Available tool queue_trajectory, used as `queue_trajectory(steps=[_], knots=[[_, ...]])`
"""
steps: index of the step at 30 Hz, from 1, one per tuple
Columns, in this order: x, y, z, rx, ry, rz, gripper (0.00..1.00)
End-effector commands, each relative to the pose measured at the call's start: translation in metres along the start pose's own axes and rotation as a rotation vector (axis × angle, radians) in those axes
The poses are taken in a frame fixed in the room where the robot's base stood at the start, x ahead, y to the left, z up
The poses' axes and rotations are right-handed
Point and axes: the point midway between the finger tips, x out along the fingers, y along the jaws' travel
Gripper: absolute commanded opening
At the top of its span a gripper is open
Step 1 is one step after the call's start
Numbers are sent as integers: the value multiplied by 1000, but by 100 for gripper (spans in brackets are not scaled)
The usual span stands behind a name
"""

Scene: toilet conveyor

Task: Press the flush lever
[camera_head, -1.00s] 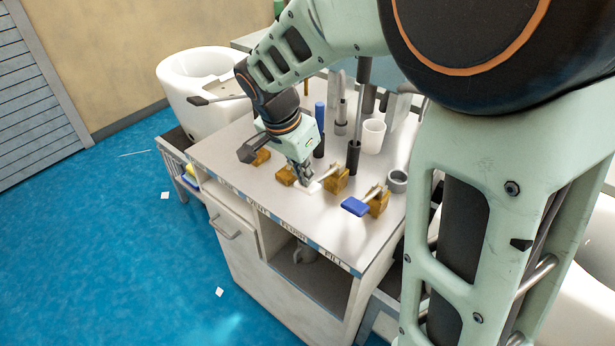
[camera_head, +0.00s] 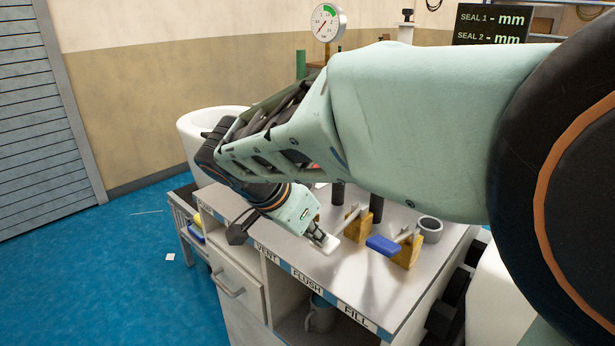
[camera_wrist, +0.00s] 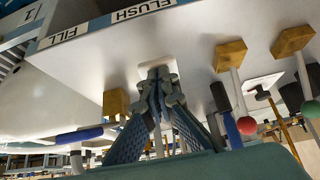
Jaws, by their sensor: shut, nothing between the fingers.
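The flush lever has a white paddle (camera_head: 329,245) on a metal rod. The rod runs to a wooden block (camera_head: 357,223) behind the FLUSH label (camera_head: 307,281). My gripper (camera_head: 320,234) points down at the paddle with its fingers together and nothing between them. The fingertips are at the paddle and seem to touch it; how hard they bear on it cannot be told. In the wrist view my gripper (camera_wrist: 158,82) covers most of the paddle, with a pale bit showing beyond the tips.
A lever with a blue paddle (camera_head: 383,246) stands to the right, behind the FILL label (camera_head: 357,314). A grey ring-shaped cup (camera_head: 429,229) is behind it. Levers with a red ball (camera_wrist: 246,125) and a green ball (camera_wrist: 311,109) show in the wrist view.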

Motion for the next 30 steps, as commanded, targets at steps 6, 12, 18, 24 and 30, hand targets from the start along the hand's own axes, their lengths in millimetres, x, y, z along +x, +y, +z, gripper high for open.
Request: queue_trajectory(steps=[6,12,18,24,30], knots=[[4,0,4,0,-3,1,0],[5,0,6,-1,-6,3,0],[6,1,7,-2,-8,4,0],[6,1,7,-3,-10,6,0],[-1,1,-6,-1,-8,5,0]])
